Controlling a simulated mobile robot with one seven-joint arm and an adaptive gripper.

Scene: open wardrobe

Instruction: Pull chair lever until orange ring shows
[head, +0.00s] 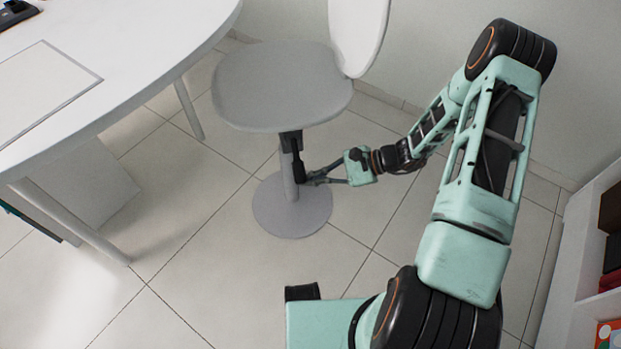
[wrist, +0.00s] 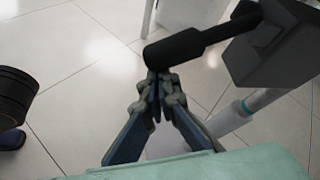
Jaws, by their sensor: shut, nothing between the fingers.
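The grey chair (head: 283,88) stands on a round grey base (head: 292,212) with a thin column. Its black lever (head: 298,165) hangs down from the mechanism under the seat beside the column. In the wrist view the lever's black handle (wrist: 176,49) shows just beyond my fingertips, joined to a dark block (wrist: 275,45). No orange ring shows on it in either view. My gripper (head: 312,178) is shut and empty, with its tips close to the lever's lower end. In the wrist view my gripper (wrist: 158,80) overlaps the handle's end; I cannot tell whether they touch.
A white curved table (head: 120,85) stands at the left, with its legs near the chair. A white shelf unit (head: 575,270) is at the right edge. The wall is behind the chair. The tiled floor (head: 190,260) in front is clear.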

